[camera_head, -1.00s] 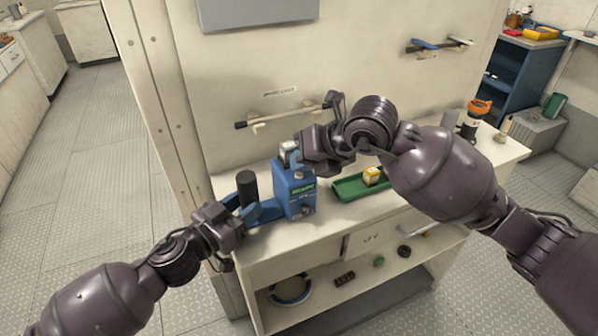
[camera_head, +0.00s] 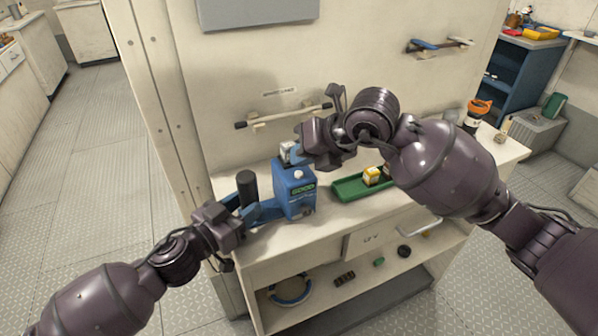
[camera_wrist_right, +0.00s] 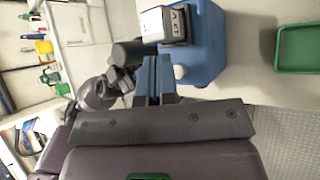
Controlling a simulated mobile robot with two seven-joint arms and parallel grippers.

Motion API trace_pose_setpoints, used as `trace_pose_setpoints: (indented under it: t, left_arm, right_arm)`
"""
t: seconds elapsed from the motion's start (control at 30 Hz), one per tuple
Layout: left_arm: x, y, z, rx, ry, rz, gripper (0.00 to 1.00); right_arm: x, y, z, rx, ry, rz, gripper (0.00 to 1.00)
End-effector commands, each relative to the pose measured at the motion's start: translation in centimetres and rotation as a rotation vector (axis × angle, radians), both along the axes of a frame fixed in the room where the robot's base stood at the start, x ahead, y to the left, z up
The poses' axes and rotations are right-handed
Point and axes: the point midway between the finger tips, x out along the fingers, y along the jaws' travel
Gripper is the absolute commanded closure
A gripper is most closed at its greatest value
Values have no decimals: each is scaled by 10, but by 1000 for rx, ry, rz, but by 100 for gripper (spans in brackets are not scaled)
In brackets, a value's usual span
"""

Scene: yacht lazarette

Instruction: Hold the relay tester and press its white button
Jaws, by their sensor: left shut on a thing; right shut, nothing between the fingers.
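The relay tester (camera_head: 296,202) is a blue box with a green label, upright on the bench. Its white button (camera_head: 298,174) shows on the top; it also shows in the right wrist view (camera_wrist_right: 180,71). A grey-white block (camera_head: 287,150) sits at the back of its top. My left gripper (camera_head: 264,211) is shut on the tester from its left side. My right gripper (camera_head: 299,156) is shut and empty, close above the tester's top. In the right wrist view its blue fingers (camera_wrist_right: 154,78) are together beside the button; contact is not visible.
A green tray (camera_head: 347,191) with small yellow-and-white blocks (camera_head: 371,176) lies right of the tester. A dark cylinder (camera_head: 246,187) stands behind my left gripper. A wall rail (camera_head: 285,116) is behind. The shelf below holds a ring (camera_head: 290,290) and small parts.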

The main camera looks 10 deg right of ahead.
Motion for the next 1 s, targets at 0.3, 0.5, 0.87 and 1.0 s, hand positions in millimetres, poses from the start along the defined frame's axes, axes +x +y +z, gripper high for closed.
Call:
trace_pose_setpoints:
  t: [0.3,0.5,0.87,1.0]
  left_arm:
    - [0,0,0,-1,1,0,92]
    - [0,0,0,-1,1,0,92]
    - [0,0,0,-1,1,0,92]
    - [0,0,0,-1,1,0,92]
  right_arm:
    - [0,0,2,1,-1,1,100]
    - [0,0,14,0,-2,1,100]
    - [0,0,43,1,-3,1,100]
    - [0,0,50,0,-2,1,100]
